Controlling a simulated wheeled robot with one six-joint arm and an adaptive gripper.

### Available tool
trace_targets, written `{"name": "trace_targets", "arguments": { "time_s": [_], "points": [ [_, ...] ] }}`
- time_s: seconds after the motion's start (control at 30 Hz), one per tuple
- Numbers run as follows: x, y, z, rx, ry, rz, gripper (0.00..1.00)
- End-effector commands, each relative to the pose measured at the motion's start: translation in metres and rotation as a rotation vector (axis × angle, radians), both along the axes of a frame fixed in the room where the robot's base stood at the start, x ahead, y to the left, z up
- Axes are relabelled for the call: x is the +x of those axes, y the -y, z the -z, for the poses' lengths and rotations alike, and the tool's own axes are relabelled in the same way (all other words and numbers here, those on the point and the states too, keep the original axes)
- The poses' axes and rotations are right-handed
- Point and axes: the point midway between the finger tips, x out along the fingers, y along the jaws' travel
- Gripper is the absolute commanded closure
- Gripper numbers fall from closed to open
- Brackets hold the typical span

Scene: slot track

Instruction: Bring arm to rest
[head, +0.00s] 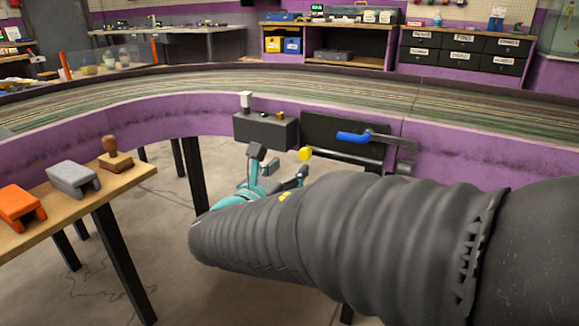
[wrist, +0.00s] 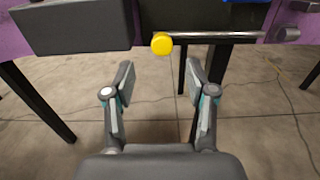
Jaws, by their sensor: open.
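My gripper (head: 278,168) is at the end of my dark ribbed arm, in front of the purple track wall. In the wrist view my gripper (wrist: 160,78) is open, with its two fingers apart and nothing between them. A yellow knob (wrist: 162,44) on a metal rod lies just beyond the fingertips and appears apart from them. The yellow knob (head: 305,154) also shows in the head view, right of the fingers. My arm hides part of the floor and the lower right of the wall.
A dark box (head: 265,131) and a panel with a blue-handled lever (head: 353,137) are on the purple wall (head: 150,125). A wooden table (head: 60,205) at left holds an orange block (head: 20,207), a grey block (head: 73,176) and a wooden stamp (head: 114,158). Open floor lies below.

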Motion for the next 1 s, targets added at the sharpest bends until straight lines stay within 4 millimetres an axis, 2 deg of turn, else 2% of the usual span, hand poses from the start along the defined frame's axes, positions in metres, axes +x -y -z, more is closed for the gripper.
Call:
{"name": "trace_targets", "arguments": {
  "time_s": [0.17, 0.3, 0.37, 0.47, 0.6, 0.7, 0.83, 1.0],
  "points": [
    [0.000, 0.000, 0.000, 0.007, 0.003, 0.000, 0.44],
    [0.001, -0.001, 0.005, 0.093, 0.018, -0.005, 0.44],
    [-0.002, 0.003, 0.019, 0.187, -0.002, 0.018, 0.44],
    [-0.013, 0.012, 0.053, 0.355, -0.060, 0.088, 0.44],
    [-0.042, 0.033, 0.094, 0.632, -0.127, 0.239, 0.44],
    [-0.068, 0.055, 0.114, 0.855, -0.150, 0.395, 0.44],
    [-0.106, 0.084, 0.130, 1.154, -0.140, 0.632, 0.44],
    [-0.155, 0.109, 0.134, 1.551, -0.065, 0.966, 0.44]
  ]
}}
